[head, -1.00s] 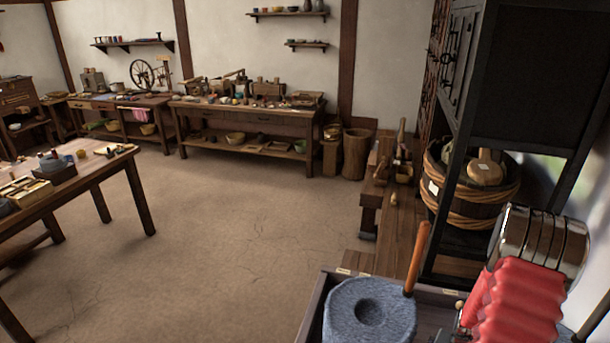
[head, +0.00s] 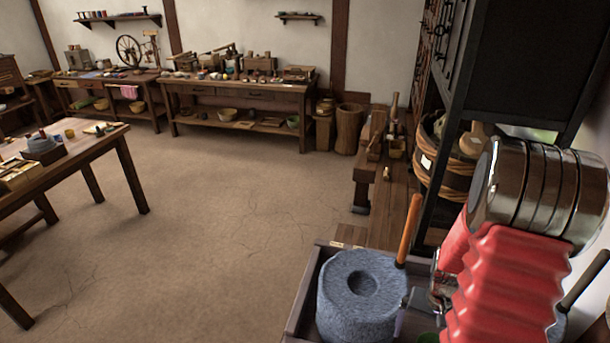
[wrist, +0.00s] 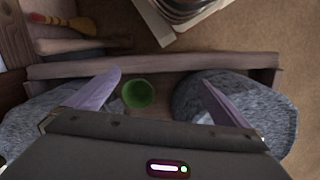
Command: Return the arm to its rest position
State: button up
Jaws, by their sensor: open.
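My arm, with red ribbed bellows and polished metal rings, rises at the right of the head view. In the wrist view my gripper (wrist: 160,88) is open, its two pale fingers wide apart with nothing held between them. A small green round vessel (wrist: 138,94) shows beyond the gap between the fingers. A grey stone (wrist: 262,112) lies behind the right finger, and another grey stone (wrist: 40,105) lies behind the left one. In the head view my gripper is mostly hidden by the arm and the frame edge.
A round blue-grey stone with a hollow (head: 352,318) sits in a wooden tray (head: 303,300) close in front, beside an upright wooden handle (head: 409,230). A black shelf frame (head: 445,150) and a roped tub (head: 432,180) stand right. The floor (head: 240,220) is clear between tables.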

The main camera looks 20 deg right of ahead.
jog(key=s+a+r+n+t, duration=0.1)
jog(key=a+r+n+t, duration=0.2)
jog(key=a+r, duration=1)
jog(key=s+a+r+n+t, duration=0.1)
jog(key=a+r+n+t, duration=0.2)
jog(key=a+r, duration=1.1)
notch_tip(320, 180, up, 5)
jog(key=shift+s+r+n+t+h, duration=0.1)
jog(key=shift+s+n+t+h, duration=0.2)
jog(key=shift+n, duration=0.9)
